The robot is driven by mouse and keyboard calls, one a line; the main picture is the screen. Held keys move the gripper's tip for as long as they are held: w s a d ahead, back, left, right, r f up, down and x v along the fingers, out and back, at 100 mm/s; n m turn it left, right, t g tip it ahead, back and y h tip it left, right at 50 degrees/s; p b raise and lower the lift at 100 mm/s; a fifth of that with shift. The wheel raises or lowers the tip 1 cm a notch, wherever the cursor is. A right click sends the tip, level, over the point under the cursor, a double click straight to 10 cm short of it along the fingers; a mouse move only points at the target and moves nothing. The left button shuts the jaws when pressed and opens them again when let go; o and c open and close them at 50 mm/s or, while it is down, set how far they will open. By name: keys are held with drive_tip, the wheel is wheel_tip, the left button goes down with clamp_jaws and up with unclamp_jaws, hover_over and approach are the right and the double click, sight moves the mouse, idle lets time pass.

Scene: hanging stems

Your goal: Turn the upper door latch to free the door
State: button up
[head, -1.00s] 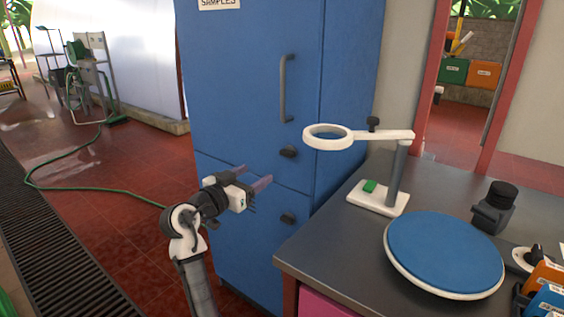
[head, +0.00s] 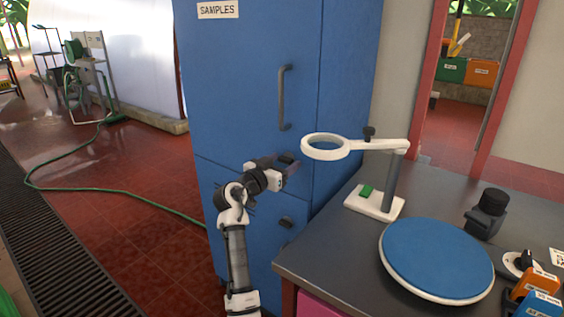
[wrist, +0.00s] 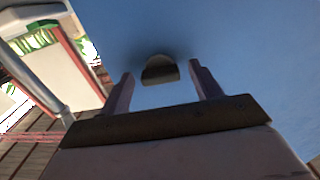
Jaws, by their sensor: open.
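The blue cabinet (head: 235,95) has an upper door with a dark upper latch (head: 287,157) near its lower right corner. The upper door looks closed. My gripper (head: 287,170) is open at the upper latch and partly covers it in the head view. In the wrist view the dark, rounded latch (wrist: 160,70) shows between the two spread fingertips of my gripper (wrist: 161,75), with a gap on each side. I cannot tell how far the fingertips reach along it. A lower latch (head: 286,222) sits on the lower door.
A vertical grey handle (head: 285,97) is above the upper latch. A white ring magnifier (head: 326,147) on a stand juts close to my gripper's right. The grey bench (head: 345,250) holds a blue round plate (head: 436,258). Red floor to the left is open, crossed by a green hose (head: 110,190).

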drive_tip(key=c, duration=1)
drive_tip(key=shift+n, duration=0.4)
drive_tip(key=n+p, duration=0.1)
drive_tip(key=n, duration=0.3)
drive_tip(key=shift+r, duration=0.1)
drive_tip(key=n+p, duration=0.2)
drive_tip(key=n, duration=0.2)
drive_tip(key=shift+n, duration=0.3)
drive_tip(key=n+p, duration=0.3)
drive_tip(key=n, duration=0.1)
drive_tip(key=shift+r, duration=0.1)
drive_tip(key=shift+n+p, duration=1.35)
drive_tip(key=shift+n, duration=0.85)
drive_tip(key=shift+f, duration=0.2)
